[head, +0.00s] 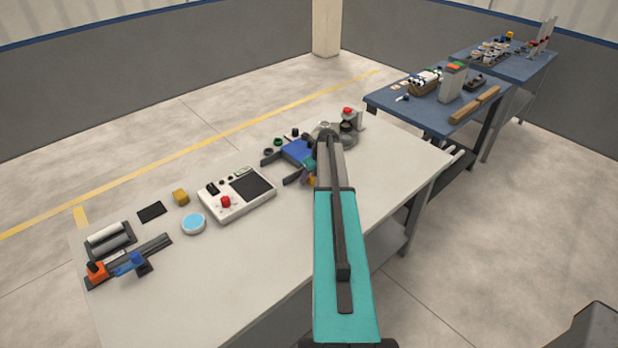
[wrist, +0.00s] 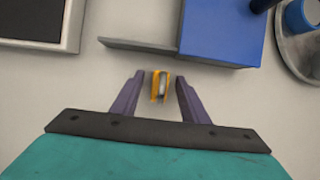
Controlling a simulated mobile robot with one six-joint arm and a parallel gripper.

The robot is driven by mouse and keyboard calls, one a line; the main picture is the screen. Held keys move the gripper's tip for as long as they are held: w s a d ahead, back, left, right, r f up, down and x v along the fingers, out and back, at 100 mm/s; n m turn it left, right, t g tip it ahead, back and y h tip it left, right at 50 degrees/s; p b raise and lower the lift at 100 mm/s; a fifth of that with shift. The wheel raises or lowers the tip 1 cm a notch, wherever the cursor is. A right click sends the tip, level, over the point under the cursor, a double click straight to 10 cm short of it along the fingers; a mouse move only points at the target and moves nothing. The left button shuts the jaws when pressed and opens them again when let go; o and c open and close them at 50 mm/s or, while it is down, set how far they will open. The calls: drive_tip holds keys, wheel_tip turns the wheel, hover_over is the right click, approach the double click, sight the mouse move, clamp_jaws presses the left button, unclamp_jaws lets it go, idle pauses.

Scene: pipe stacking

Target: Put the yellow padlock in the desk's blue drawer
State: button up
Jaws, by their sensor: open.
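The yellow padlock (wrist: 155,88) is between my gripper's two purple fingers in the wrist view, with a gap on each side and its grey middle facing up. My gripper (wrist: 160,78) is open around it, not touching it. In the head view my arm hides most of this spot; a bit of yellow (head: 311,181) shows beside it. A blue box-like block (wrist: 222,30) stands just beyond the padlock, with a grey slab (wrist: 135,45) at its left. The block also shows in the head view (head: 297,151). I cannot tell whether it is the drawer.
A white control box with a red knob (head: 236,194) stands left of my arm. A round grey tray (wrist: 299,45) is at the right. The white table's front is clear.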

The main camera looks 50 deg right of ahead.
idle(0.5)
clamp_jaws()
drive_tip(key=shift+r+b, duration=1)
drive_tip(key=shift+r, duration=0.35)
drive_tip(key=shift+s+a+r, duration=0.1)
drive_tip(key=shift+r, duration=0.25)
drive_tip(key=s+a+b, duration=0.1)
drive_tip(key=s+a, duration=0.2)
drive_tip(key=s+a+r+b, duration=0.1)
drive_tip(key=s+a+b, duration=0.1)
drive_tip(key=s+a, duration=0.2)
drive_tip(key=s+a+b, duration=0.2)
drive_tip(key=s+a, duration=0.2)
drive_tip(key=shift+s+r, duration=0.1)
drive_tip(key=shift+r, duration=0.2)
